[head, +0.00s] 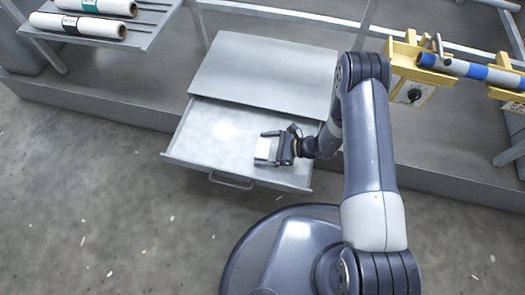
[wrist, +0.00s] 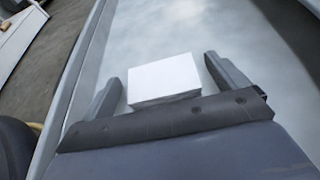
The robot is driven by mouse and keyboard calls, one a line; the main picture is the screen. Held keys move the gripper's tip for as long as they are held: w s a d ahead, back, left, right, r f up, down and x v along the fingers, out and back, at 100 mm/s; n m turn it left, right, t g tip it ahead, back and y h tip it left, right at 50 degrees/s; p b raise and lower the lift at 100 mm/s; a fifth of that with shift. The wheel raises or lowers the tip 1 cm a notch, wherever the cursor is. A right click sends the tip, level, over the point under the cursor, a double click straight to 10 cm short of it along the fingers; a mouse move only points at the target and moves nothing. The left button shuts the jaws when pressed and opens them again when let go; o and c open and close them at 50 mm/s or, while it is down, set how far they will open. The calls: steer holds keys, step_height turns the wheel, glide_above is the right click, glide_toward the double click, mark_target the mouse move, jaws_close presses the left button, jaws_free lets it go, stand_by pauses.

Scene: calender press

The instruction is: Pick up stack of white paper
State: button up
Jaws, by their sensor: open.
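The stack of white paper (wrist: 164,78) is a small, thick white block lying in the open metal drawer (head: 205,133). In the wrist view it sits between the two fingers of my gripper (wrist: 164,84), with a gap visible on each side. The head view shows the paper (head: 262,149) between the fingers of my gripper (head: 263,148) too, in the right part of the drawer. My gripper is open around the stack. The near lower edge of the stack is partly hidden by the gripper body in the wrist view.
The drawer handle (head: 231,181) is on its front. The grey cabinet top (head: 265,68) lies behind. White rolls (head: 92,25) rest on a rack at upper left. A yellow stand (head: 410,72) holds a blue-banded roller (head: 470,69) at right. The drawer's left part is clear.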

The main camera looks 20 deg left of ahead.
steer(key=shift+s+a+f, duration=0.1)
steer(key=shift+a+f, duration=0.1)
steer(key=shift+a, duration=0.3)
steer(key=c, duration=1)
